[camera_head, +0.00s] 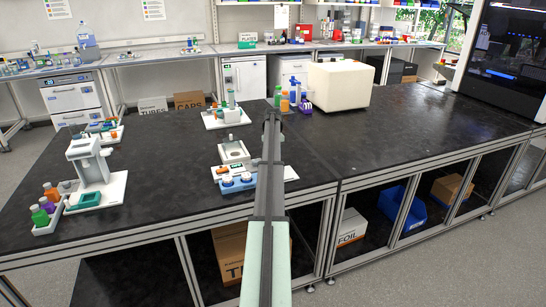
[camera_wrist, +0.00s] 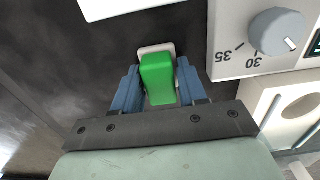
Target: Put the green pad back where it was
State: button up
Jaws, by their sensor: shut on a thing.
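In the wrist view, my gripper (camera_wrist: 158,88) is shut on the green pad (camera_wrist: 158,75), which sits between its two blue fingers. A small pale piece (camera_wrist: 152,48) shows just beyond the pad's far end; I cannot tell whether it is part of the pad or a separate thing behind it. In the head view, my arm runs up the middle of the picture and hides the gripper and the held pad.
A white device with a grey dial (camera_wrist: 276,31) is close on the right in the wrist view. In the head view, a white box (camera_head: 340,85) stands on the black bench (camera_head: 420,120). A white stand (camera_head: 90,165) and a bottle rack (camera_head: 47,222) are at the left.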

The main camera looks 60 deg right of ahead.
jog(key=o, duration=1)
jog(key=shift+f, duration=0.1)
notch_tip(320, 180, up, 12)
jog(key=shift+r, duration=0.15)
dwell(0.4)
